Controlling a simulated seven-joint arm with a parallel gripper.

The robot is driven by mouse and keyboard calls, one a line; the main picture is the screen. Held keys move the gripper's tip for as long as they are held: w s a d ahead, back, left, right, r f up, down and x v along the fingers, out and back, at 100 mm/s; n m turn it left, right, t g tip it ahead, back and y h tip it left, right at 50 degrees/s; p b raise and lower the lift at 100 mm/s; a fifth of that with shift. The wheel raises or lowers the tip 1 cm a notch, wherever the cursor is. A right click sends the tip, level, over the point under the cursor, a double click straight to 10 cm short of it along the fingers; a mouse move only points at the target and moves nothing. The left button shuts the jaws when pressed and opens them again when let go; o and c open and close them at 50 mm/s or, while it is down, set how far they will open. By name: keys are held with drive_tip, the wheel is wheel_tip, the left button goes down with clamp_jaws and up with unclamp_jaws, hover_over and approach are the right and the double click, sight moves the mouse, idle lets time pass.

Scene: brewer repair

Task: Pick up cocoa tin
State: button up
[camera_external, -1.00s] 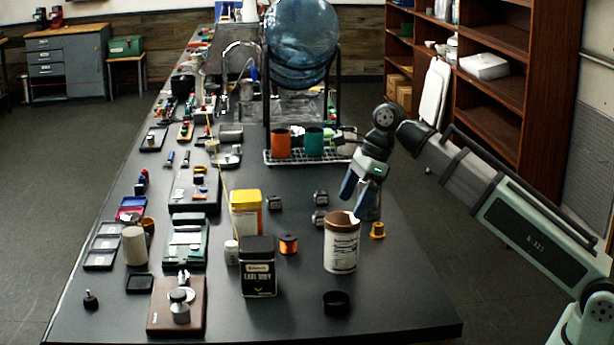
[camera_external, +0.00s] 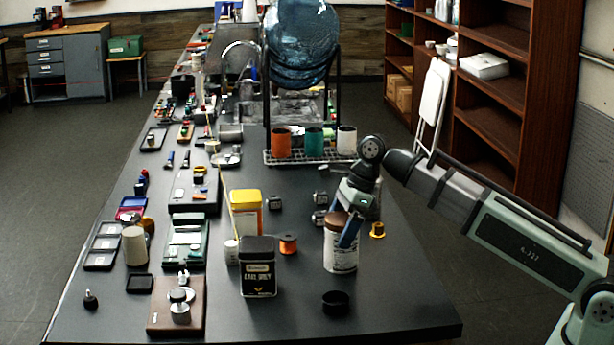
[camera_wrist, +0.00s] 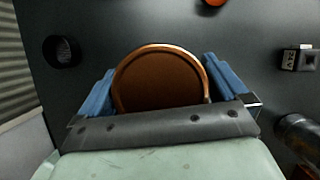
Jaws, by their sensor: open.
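The cocoa tin looks to be the white canister with a brown lid (camera_external: 340,258) standing upright at the right front of the black table. In the wrist view its round brown lid (camera_wrist: 158,80) lies between the two blue fingers. My gripper (camera_external: 349,232) is open, with one finger on each side of the tin's upper part. I cannot tell whether either finger touches the tin. The external view hides part of the tin's side behind a blue finger.
A black ring (camera_external: 336,302) lies in front. A yellow spool (camera_external: 377,230) is to the right.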

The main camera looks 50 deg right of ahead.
drive_tip(key=shift+c, duration=0.4)
drive_tip(key=c, duration=1)
